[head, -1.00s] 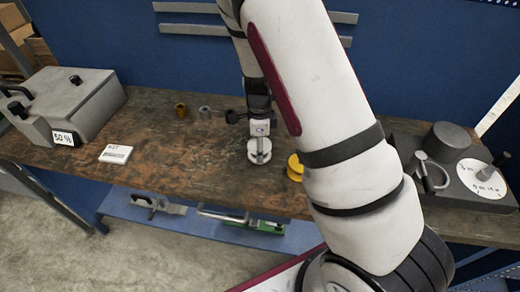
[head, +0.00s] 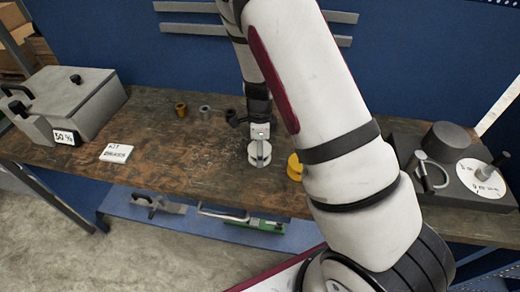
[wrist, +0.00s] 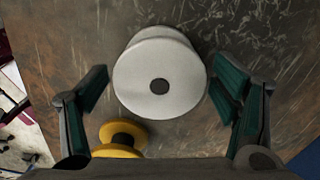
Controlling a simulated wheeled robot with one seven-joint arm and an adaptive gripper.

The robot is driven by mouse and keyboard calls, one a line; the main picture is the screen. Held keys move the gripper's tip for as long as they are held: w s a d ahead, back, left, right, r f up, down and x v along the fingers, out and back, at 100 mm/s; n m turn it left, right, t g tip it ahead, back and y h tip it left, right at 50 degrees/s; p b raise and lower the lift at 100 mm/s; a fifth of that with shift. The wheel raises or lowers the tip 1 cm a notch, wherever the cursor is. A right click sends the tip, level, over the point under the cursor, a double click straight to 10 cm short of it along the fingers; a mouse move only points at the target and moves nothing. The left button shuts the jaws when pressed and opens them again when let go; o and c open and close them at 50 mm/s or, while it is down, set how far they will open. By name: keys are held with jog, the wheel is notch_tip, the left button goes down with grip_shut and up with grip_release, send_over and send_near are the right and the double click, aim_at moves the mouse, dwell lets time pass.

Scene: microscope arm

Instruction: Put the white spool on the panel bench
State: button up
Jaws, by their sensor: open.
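The white spool (head: 259,160) is over the brown worktop (head: 185,150) of the bench in front of the blue panel. In the wrist view the white spool (wrist: 160,78) shows its round face with a dark centre hole. My gripper (wrist: 165,90) is open, with one green-padded finger on each side of the spool. There are gaps between the pads and the spool. In the head view my gripper (head: 259,140) is just above the spool and small. I cannot tell whether the spool rests on the worktop.
A yellow spool (head: 294,168) is close by on the right, and shows in the wrist view (wrist: 122,135). Brass (head: 181,109), grey (head: 205,112) and dark (head: 232,117) pieces stand behind. A grey case (head: 75,98) and white card (head: 116,153) are left; a dial machine (head: 455,172) is right.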

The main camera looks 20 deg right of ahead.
jog(key=s+a+r+n+t+y, duration=0.1)
jog(key=s+a+r+n, duration=0.15)
jog(key=r, duration=0.85)
jog(key=s+a+r+n+y, duration=0.15)
jog(key=r+n, duration=0.25)
jog(key=r, duration=0.7)
jog(key=s+r+n+t+h, duration=0.1)
jog(key=s+r+n+t, duration=0.1)
jog(key=s+r+n, duration=0.4)
jog(key=s+r+n+t+h, duration=0.1)
jog(key=s+r+n+t, duration=0.1)
jog(key=s+r+n, duration=0.5)
jog(key=s+a+n, duration=0.1)
jog(key=s+n, duration=0.2)
jog(key=s, duration=0.2)
jog(key=shift+s, duration=0.35)
jog(key=shift+n+h, duration=0.25)
